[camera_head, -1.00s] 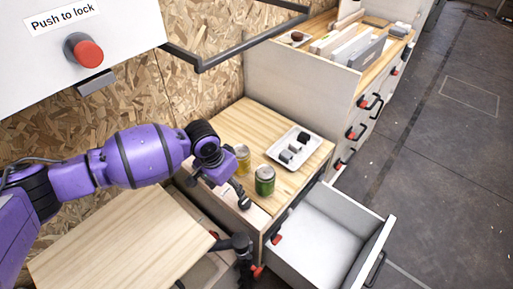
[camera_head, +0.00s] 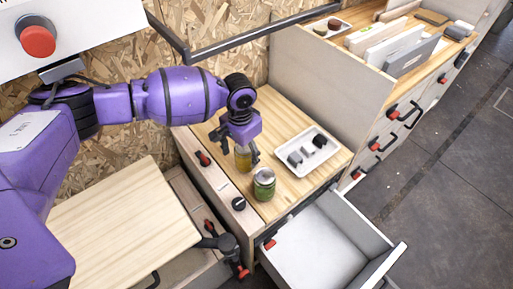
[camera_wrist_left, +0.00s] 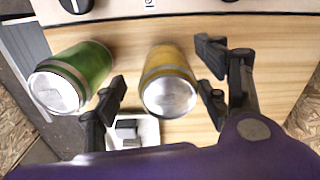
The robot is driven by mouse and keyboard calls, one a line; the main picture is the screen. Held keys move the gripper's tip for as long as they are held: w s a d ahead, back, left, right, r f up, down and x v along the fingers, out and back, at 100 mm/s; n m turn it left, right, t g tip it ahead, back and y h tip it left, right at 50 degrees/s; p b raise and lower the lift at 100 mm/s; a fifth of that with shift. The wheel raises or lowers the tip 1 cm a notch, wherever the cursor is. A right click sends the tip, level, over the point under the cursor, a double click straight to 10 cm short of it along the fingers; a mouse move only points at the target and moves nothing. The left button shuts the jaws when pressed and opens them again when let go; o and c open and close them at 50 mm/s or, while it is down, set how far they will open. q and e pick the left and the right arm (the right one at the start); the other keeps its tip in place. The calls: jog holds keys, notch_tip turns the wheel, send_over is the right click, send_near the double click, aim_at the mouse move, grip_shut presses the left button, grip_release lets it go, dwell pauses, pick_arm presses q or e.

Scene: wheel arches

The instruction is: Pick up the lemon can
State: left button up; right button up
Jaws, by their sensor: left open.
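The yellow can (camera_head: 243,160), which I take for the lemon can, stands on the wooden counter (camera_head: 285,122). In the left wrist view the yellow can (camera_wrist_left: 168,82) shows its silver lid end. My left gripper (camera_head: 239,152) is open, with a finger on each side of this can; in the wrist view the gripper (camera_wrist_left: 160,95) has the can between its fingers. I cannot tell whether they touch it. A green can (camera_head: 264,185) stands close by, nearer the counter's front; it also shows in the wrist view (camera_wrist_left: 88,66), outside the left finger.
A white tray (camera_head: 325,158) with small dark and grey items lies right of the cans. An open white drawer (camera_head: 318,243) juts out below the counter. A raised panel (camera_head: 325,85) bounds the counter's far side. A wooden board (camera_head: 120,225) is at the lower left.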

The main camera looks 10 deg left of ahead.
pick_arm(q)
jog(key=f, duration=0.4)
jog(key=w+f, duration=0.1)
jog(key=f, duration=0.1)
jog(key=shift+d+f+b, duration=0.1)
jog(key=shift+d+b, duration=0.05)
jog(key=shift+b, duration=0.15)
jog(key=shift+w, duration=0.1)
jog(key=c, duration=1.7)
